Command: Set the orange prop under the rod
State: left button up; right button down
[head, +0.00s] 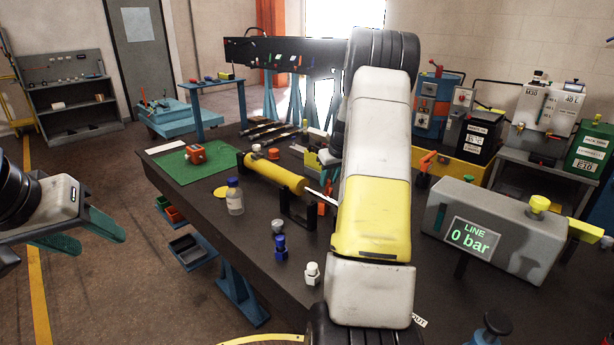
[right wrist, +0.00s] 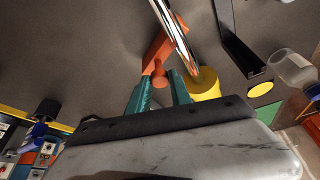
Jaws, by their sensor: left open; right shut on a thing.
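The yellow cylinder (head: 275,173) lies on the dark bench with its shiny rod (head: 316,194) pointing right; both show in the right wrist view, the cylinder (right wrist: 205,84) and the rod (right wrist: 168,22). The orange prop (right wrist: 158,50) is between the teal fingers of my right gripper (right wrist: 159,84), which is shut on it. The prop's far end lies close by the rod and partly behind it; I cannot tell whether they touch. In the head view my right arm hides the gripper and the rod's end. My left gripper (head: 92,232) is open and empty, left of the bench.
A black cradle (head: 298,217) stands by the cylinder. A clear bottle (head: 235,198), a yellow disc (head: 221,193) and small fittings (head: 280,246) stand nearby. A green mat (head: 197,164) lies at the back left. A grey box (head: 490,232) reading 0 bar stands right of my arm.

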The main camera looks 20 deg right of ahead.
jog(key=m, duration=0.1)
jog(key=a+m+h, duration=0.1)
jog(key=m, duration=0.1)
jog(key=shift+w, duration=0.3)
jog(key=shift+w+m+g+h, duration=0.3)
jog(key=shift+m+h, duration=0.2)
jog(key=shift+m, duration=0.5)
jog(key=shift+a, duration=0.1)
jog(key=c, duration=1.2)
grip_release()
jog(key=shift+r, duration=0.1)
jog(key=v, duration=0.7)
jog(key=shift+s+r, duration=0.2)
jog(key=shift+r, duration=0.1)
